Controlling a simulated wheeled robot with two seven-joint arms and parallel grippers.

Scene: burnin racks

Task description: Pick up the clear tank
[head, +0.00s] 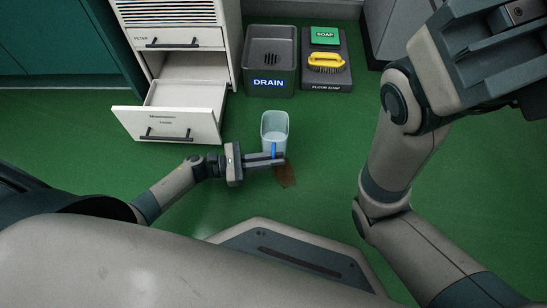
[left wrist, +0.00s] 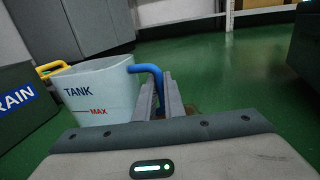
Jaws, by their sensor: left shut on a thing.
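The clear tank (head: 274,126) is a pale, see-through, open-topped container in front of the drain, apparently upright. In the left wrist view the tank (left wrist: 98,92) shows the words TANK and MAX on its side. Its blue handle (left wrist: 154,72) faces my left gripper (head: 279,159). The gripper's fingers are shut on this handle, and they also show in the left wrist view (left wrist: 162,97). I cannot tell whether the tank's base touches the floor. My right arm rises at the right of the head view, but its fingertips are not visible.
A dark DRAIN basin (head: 269,62) stands behind the tank. Beside it, a floor-soap tray (head: 341,78) holds a yellow brush (head: 326,62) and green soap (head: 325,36). A white cabinet's lower drawer (head: 165,124) stands open at left. A brown stain (head: 287,176) marks the green floor.

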